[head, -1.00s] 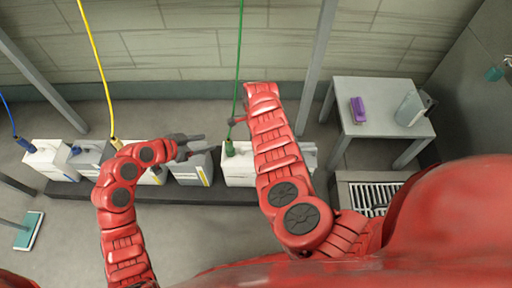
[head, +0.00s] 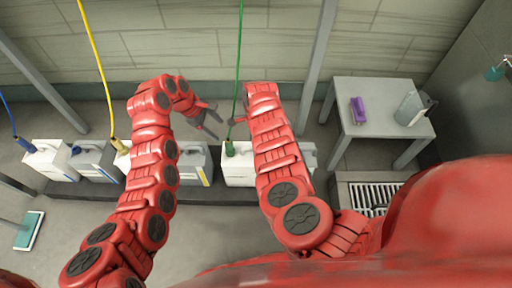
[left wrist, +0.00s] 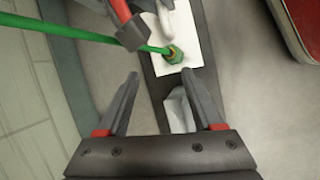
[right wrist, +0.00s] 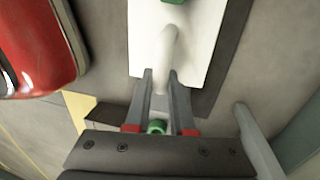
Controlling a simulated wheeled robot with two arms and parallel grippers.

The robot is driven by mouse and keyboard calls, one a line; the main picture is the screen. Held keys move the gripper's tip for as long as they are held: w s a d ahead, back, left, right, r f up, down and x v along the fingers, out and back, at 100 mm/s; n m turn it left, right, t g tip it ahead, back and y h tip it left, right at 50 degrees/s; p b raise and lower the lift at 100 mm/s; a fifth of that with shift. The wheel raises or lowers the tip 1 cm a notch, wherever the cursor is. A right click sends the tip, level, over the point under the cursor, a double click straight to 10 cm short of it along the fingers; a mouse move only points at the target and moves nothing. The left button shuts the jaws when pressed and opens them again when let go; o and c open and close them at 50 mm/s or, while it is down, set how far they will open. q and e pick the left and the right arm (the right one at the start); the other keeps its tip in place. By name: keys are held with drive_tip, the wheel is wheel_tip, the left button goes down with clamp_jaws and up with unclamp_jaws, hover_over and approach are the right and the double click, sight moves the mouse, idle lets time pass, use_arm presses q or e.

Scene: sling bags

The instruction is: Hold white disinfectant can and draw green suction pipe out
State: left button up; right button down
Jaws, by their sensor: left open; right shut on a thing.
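The white disinfectant can (head: 238,177) stands in the row on the floor by the wall, partly behind my right arm. The green suction pipe (head: 239,60) hangs from above into the green cap (head: 230,149) on its top. In the left wrist view the pipe (left wrist: 90,37) runs into the cap (left wrist: 173,54), ahead of the fingertips. My left gripper (head: 217,120) is open and empty, left of the pipe and apart from it. My right gripper (right wrist: 161,76) is shut on the can's white handle (right wrist: 166,50); in the head view my arm hides the hold.
Several other cans, such as a grey one (head: 190,160), stand left in the row. A yellow pipe (head: 95,55) and a blue pipe (head: 8,115) hang there. A grey table (head: 365,95) with a purple item (head: 358,110) stands at the right.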

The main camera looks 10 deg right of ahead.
sight(227, 141)
use_arm(q)
drive_tip(key=shift+s+d+f+n+g+y, duration=0.2)
drive_tip(key=shift+s+d+f+n, duration=0.25)
drive_tip(key=shift+f, duration=0.85)
drive_tip(key=shift+s+d+f+n+g+y, duration=0.15)
drive_tip(key=shift+d+f+n+y, duration=0.3)
drive_tip(key=shift+f, duration=0.85)
drive_tip(key=shift+s+d+f+n+g+y, duration=0.15)
drive_tip(key=shift+s+d+f+n, duration=0.35)
drive_tip(key=shift+f, duration=0.8)
drive_tip(key=shift+w+d, duration=0.1)
clamp_jaws()
drive_tip(key=shift+r, duration=0.15)
